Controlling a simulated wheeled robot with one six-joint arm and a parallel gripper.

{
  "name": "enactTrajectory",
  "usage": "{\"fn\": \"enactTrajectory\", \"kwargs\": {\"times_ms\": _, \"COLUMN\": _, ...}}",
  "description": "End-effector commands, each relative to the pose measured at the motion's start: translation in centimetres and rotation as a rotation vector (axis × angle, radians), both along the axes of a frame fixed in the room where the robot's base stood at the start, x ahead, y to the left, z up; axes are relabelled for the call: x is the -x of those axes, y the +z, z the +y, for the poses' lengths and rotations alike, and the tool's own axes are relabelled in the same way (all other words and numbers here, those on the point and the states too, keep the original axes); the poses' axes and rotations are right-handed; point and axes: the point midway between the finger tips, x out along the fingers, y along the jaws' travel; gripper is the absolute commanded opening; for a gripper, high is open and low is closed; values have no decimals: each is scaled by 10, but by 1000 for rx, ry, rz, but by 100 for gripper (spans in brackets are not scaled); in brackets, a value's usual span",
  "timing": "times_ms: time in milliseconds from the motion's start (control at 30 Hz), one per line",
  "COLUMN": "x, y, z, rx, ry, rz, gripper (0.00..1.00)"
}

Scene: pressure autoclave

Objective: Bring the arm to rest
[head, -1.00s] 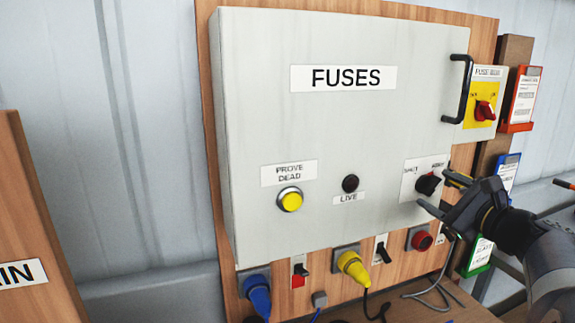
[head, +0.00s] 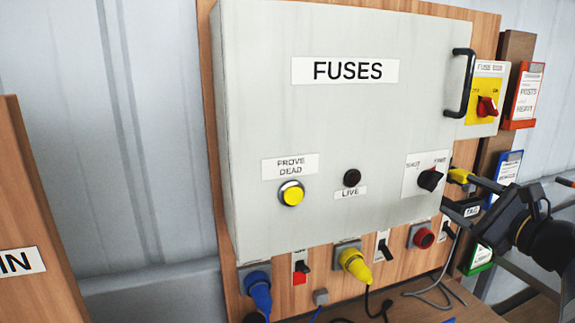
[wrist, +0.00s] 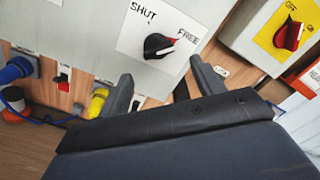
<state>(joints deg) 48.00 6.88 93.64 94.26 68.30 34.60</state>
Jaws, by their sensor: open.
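My gripper (head: 462,191) is open and empty at the right of the head view, just right of the grey fuse box. Its two fingers also show in the wrist view (wrist: 163,92), spread apart below a black rotary knob (wrist: 160,46) marked SHUT and FREE. The same knob (head: 430,180) sits at the lower right of the fuse box door in the head view. The fingers are apart from the knob. Its pointer is toward FREE in the wrist view.
The FUSES box (head: 340,120) has a black handle (head: 460,83) on its right edge. A red switch on a yellow plate (head: 487,106) is beside it. Blue (head: 258,292) and yellow (head: 353,265) plugs sit below. Card holders (head: 524,95) hang at the right.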

Motion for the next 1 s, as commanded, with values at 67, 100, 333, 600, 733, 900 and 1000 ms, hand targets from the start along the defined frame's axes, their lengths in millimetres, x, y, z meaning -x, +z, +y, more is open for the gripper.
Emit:
{"fn": "enactTrajectory", "kwargs": {"times_ms": 67, "x": 13, "y": -1, "z": -5, "rx": 3, "ry": -4, "rz": -1, "gripper": 64}}
{"fn": "enactTrajectory", "kwargs": {"times_ms": 100, "x": 19, "y": -1, "z": -7, "rx": 2, "ry": -4, "rz": 0, "gripper": 64}}
{"fn": "enactTrajectory", "kwargs": {"times_ms": 333, "x": 43, "y": 0, "z": -15, "rx": 0, "ry": 1, "rz": 1, "gripper": 64}}
{"fn": "enactTrajectory", "kwargs": {"times_ms": 600, "x": 2, "y": 2, "z": 1, "rx": 0, "ry": 6, "rz": 1, "gripper": 64}}
{"fn": "enactTrajectory", "kwargs": {"times_ms": 733, "x": -18, "y": 2, "z": 8, "rx": 0, "ry": 6, "rz": 2, "gripper": 64}}
{"fn": "enactTrajectory", "kwargs": {"times_ms": 900, "x": -47, "y": 2, "z": 19, "rx": -1, "ry": 6, "rz": 1, "gripper": 64}}
{"fn": "enactTrajectory", "kwargs": {"times_ms": 1000, "x": -61, "y": 0, "z": 24, "rx": 17, "ry": 4, "rz": -6, "gripper": 64}}
